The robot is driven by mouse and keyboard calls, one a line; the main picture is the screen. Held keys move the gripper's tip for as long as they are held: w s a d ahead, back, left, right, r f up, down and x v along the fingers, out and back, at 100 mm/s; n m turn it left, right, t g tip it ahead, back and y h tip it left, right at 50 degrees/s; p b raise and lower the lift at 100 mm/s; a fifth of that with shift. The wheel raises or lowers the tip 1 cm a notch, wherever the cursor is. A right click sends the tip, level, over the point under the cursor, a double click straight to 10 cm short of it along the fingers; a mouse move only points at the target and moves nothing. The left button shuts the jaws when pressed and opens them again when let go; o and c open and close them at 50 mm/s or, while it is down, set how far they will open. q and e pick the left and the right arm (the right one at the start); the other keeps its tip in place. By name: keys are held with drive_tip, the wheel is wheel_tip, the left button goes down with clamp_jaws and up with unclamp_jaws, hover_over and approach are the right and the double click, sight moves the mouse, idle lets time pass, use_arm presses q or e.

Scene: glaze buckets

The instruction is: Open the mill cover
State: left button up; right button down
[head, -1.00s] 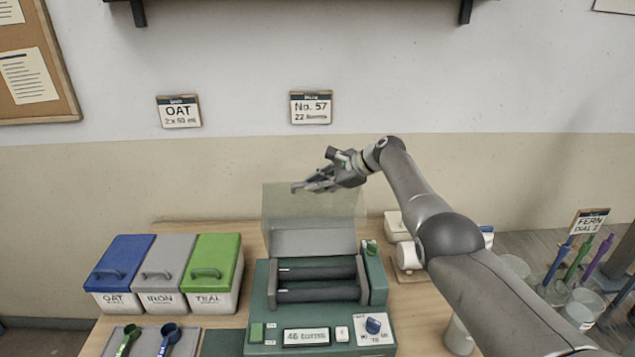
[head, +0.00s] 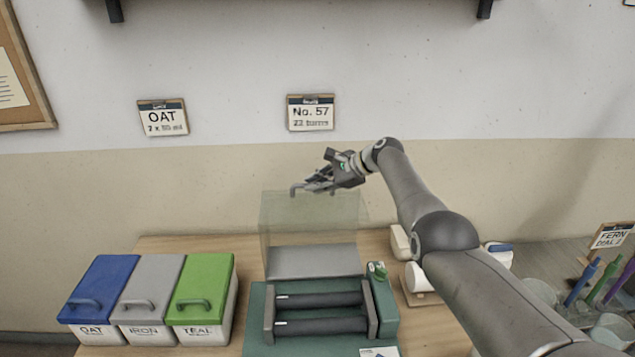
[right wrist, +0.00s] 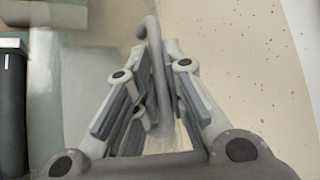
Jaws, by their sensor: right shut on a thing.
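The mill cover (head: 310,222) is a clear, see-through box lid. It stands raised behind the two dark rollers (head: 318,312) of the green mill (head: 257,335), and the rollers are uncovered. My right gripper (head: 307,187) is at the cover's upper edge, shut on its grey handle (head: 294,190). In the right wrist view, the bent grey handle (right wrist: 155,50) lies between the fingers (right wrist: 158,85). My left gripper is not in view.
Blue, grey and green lidded bins (head: 150,300) stand left of the mill. White items (head: 415,277) stand close on its right, partly behind my arm. Clear cups and coloured tools (head: 590,285) are at far right. A wall with cards (head: 311,113) is behind.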

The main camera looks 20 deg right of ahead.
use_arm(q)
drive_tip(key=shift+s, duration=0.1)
use_arm(e)
drive_tip(key=shift+w+d+r, duration=0.15)
drive_tip(key=shift+w+r, duration=0.05)
drive_tip(key=shift+r, duration=0.15)
drive_tip(key=c, duration=1.7)
unclamp_jaws()
drive_tip(key=shift+o, duration=1.1)
drive_tip(key=shift+w+f, duration=0.1)
drive_tip(key=shift+w, duration=0.05)
drive_tip(key=shift+f, duration=0.2)
drive_tip(key=shift+r, duration=0.1)
drive_tip(key=shift+v, duration=0.95)
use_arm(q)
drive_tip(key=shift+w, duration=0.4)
use_arm(e)
drive_tip(key=v, duration=1)
